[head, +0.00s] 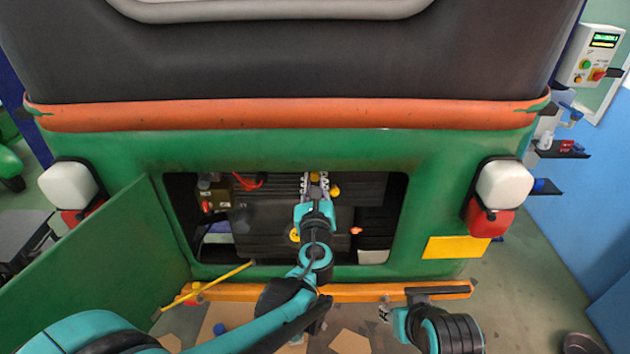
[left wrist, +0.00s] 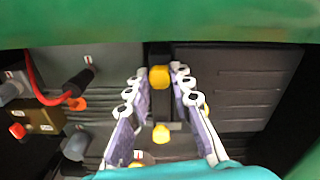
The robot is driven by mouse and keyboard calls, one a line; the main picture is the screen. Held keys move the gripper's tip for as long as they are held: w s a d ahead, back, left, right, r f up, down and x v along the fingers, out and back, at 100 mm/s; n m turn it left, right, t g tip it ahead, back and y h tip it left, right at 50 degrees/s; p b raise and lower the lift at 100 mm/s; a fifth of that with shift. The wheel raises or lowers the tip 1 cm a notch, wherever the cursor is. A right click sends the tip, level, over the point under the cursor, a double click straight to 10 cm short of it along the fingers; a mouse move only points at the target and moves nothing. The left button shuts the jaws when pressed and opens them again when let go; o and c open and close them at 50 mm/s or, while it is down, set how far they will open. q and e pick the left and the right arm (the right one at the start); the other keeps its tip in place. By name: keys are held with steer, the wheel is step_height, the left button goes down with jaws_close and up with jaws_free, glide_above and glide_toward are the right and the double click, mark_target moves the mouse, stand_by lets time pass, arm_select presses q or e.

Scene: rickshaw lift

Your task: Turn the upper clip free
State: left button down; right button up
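The upper clip, a yellow knob (left wrist: 159,77) on a dark vertical strip, shows in the left wrist view between the fingertips of my left gripper (left wrist: 160,72). It also shows in the head view (head: 315,177). The two pale fingers stand on either side of the knob with a narrow gap, so the gripper looks open; I cannot tell whether it touches. Another yellow knob (left wrist: 161,133) sits lower, between the fingers. In the head view my left gripper (head: 315,188) reaches into the rear opening. My right gripper (head: 384,312) is low at the right, small and mostly hidden by its arm.
The green panel (head: 110,250) hangs open at the left of the compartment. Dark boxes, a red cable (left wrist: 40,88) and a red-capped part (left wrist: 17,130) lie left of the gripper. The green frame edge (left wrist: 150,22) runs close above. An orange bumper (head: 350,292) crosses below.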

stand_by(0.4)
arm_select(q)
steer(key=n, duration=0.4)
steer(key=shift+n+b, duration=0.3)
steer(key=shift+n, duration=0.1)
steer(key=n, duration=0.4)
steer(key=shift+n, duration=0.3)
steer(key=n, duration=0.4)
steer(key=shift+b, duration=0.35)
steer(key=shift+n, duration=2.3)
steer(key=c, duration=1.3)
jaws_free()
